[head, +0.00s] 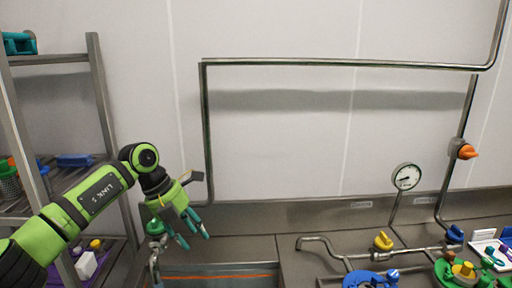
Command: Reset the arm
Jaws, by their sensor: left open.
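My left arm, green and black, comes in from the left in the head view. Its gripper (189,228) has teal fingers that point down and to the right. The fingers are apart, and I see nothing held between them. The gripper hangs in front of the grey backsplash, left of the counter pipework. My right gripper is not in view.
A metal shelf rack (97,88) with bins and small items stands at the left, close behind my arm. A pipe frame (340,64) runs along the wall. A gauge (405,177), a yellow valve (383,241) and coloured fittings crowd the counter's right.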

